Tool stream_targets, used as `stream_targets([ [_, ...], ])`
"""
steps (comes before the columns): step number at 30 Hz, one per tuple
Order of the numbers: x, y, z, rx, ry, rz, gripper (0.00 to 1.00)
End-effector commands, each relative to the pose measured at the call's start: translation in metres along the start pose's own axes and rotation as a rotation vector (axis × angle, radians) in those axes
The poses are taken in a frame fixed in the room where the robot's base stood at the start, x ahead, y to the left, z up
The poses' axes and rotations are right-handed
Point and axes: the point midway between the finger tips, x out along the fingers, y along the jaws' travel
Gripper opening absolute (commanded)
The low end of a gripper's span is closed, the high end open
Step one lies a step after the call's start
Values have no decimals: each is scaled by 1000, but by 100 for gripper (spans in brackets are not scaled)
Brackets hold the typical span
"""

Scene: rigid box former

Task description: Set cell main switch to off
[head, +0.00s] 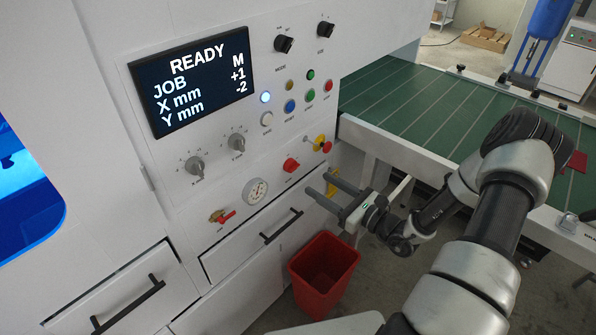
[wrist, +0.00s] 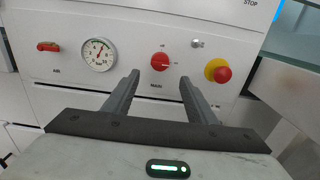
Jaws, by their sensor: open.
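The main switch is a red rotary knob (head: 291,165) on the lower part of the white machine panel. In the wrist view the knob (wrist: 160,62) sits above the label MAIN, with small marks above and to its right. Its white pointer line appears to point right; I cannot read the marks. My gripper (head: 320,184) is in front of the panel, below and right of the knob, apart from it. In the wrist view my gripper (wrist: 158,82) is open and empty, and the knob shows between its fingertips, farther off.
A red emergency button on yellow (wrist: 218,71) is right of the knob, near my right finger. A gauge (wrist: 99,54) and red air valve (wrist: 48,46) are to the left. Below are a drawer handle (head: 281,226) and a red bin (head: 323,272).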

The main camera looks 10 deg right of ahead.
Motion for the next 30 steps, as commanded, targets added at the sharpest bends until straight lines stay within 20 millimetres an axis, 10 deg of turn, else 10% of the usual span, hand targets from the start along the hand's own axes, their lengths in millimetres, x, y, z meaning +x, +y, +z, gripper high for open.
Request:
stream_targets([
  [15,92,1,0,0,-1,2,52],
  [27,99,0,0,0,0,1,52],
  [30,99,0,0,0,0,1,35],
])
